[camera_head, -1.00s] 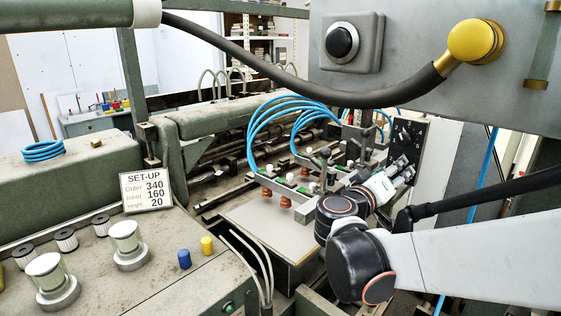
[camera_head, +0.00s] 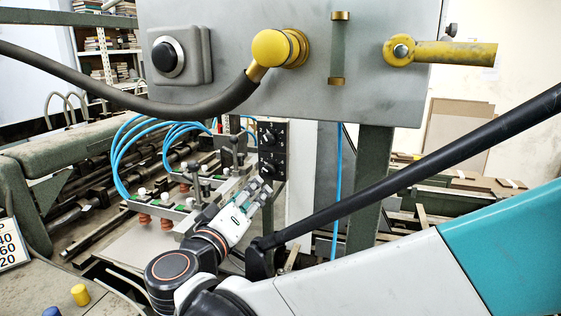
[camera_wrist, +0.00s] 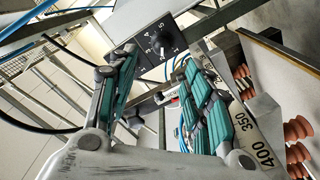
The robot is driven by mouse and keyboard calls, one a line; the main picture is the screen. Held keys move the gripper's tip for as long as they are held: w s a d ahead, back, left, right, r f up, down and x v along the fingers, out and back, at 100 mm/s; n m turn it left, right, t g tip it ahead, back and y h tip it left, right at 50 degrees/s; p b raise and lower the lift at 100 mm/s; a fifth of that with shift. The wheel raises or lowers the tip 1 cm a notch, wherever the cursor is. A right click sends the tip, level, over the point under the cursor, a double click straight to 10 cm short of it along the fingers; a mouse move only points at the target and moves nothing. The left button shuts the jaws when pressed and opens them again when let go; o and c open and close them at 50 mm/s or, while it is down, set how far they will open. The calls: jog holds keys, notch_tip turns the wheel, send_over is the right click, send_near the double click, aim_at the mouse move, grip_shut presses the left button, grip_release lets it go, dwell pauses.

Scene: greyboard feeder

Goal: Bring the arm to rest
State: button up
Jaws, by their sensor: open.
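My gripper (camera_head: 264,188) is in front of the black dial panel (camera_head: 272,140), just below its lower knob in the head view. In the wrist view my gripper (camera_wrist: 165,68) has its two green-padded fingers spread apart, with nothing held between them. The black dial panel (camera_wrist: 160,40) with a numbered knob lies beyond the fingertips. I cannot tell whether the fingers touch anything. My arm (camera_head: 370,278) reaches in from the lower right, bent at the black joints.
Orange suction cups (camera_head: 166,222) on a bar with blue hoses (camera_head: 118,165) stand left of my gripper. A grey control box (camera_head: 225,85) with a yellow fitting (camera_head: 275,48) hangs above. In the wrist view a scale (camera_wrist: 258,148) and suction cups (camera_wrist: 298,128) are close on the right.

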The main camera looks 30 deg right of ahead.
jog(key=s+d+f+n+g+y+b, duration=0.15)
jog(key=s+f+g+y, duration=0.35)
jog(key=f, duration=0.7)
jog(key=s+a+f+t+y+b, duration=0.1)
jog(key=s+a+f+y+b, duration=0.1)
jog(key=s+a+f+y, duration=0.4)
jog(key=s+a+y, duration=0.1)
jog(key=a+y, duration=0.1)
jog(key=y, duration=0.1)
jog(key=shift+s+a+f+b, duration=0.2)
jog(key=shift+a+b, duration=0.05)
jog(key=shift+b, duration=0.05)
